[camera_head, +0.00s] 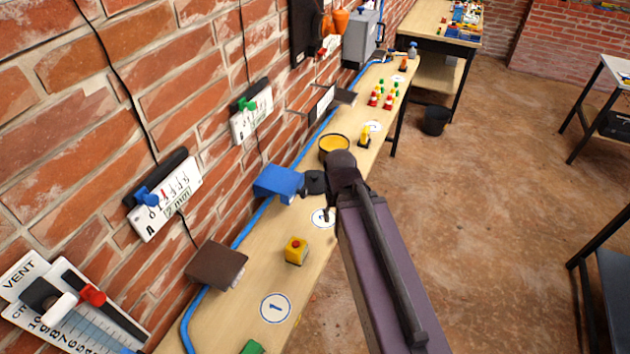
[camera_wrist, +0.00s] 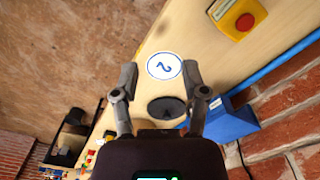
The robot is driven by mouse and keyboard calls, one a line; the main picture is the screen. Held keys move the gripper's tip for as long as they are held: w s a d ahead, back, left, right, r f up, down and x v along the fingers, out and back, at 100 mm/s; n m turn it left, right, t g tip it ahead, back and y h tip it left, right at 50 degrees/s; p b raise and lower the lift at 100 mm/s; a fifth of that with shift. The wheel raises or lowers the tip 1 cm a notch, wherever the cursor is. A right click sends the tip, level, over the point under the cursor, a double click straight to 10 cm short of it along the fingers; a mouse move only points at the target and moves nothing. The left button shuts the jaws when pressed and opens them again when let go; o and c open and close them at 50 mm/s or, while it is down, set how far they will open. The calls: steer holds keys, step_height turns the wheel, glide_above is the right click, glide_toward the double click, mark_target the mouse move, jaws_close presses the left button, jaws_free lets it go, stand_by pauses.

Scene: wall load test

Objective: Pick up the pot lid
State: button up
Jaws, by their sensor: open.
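The pot lid looks to be the dark round disc in the wrist view (camera_wrist: 167,109), lying on the bench beyond my fingers, with a small raised part on top. In the head view a dark shape (camera_head: 316,182) beside the blue block seems to be the same lid, partly hidden by my arm. My gripper (camera_wrist: 159,74) is open and empty, its two fingers spread on either side of the lid in the picture. The gap in height between fingers and lid is hard to judge.
A blue block (camera_head: 278,182) stands by the wall next to the lid. A round label 2 (camera_wrist: 165,66) lies on the bench close by. A yellow box with a red button (camera_head: 296,250) and a yellow-filled round dish (camera_head: 333,147) stand on either side along the bench.

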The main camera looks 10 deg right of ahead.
steer(key=shift+a, duration=0.1)
steer(key=o, duration=0.3)
steer(key=shift+w+a, duration=0.1)
steer(key=shift+a, duration=0.05)
steer(key=shift+o, duration=0.2)
steer(key=w+d+n+t, duration=0.1)
steer(key=w+n, duration=0.1)
steer(key=w, duration=2.5)
steer(key=shift+w+r+t, duration=0.25)
steer(key=shift+w+t, duration=0.1)
steer(key=shift+t, duration=0.05)
steer(key=shift+f, duration=0.1)
steer(key=b, duration=0.8)
glide_above(316, 175)
step_height(316, 175, down, 8)
steer(key=shift+s+f, duration=0.1)
steer(key=shift+f, duration=0.05)
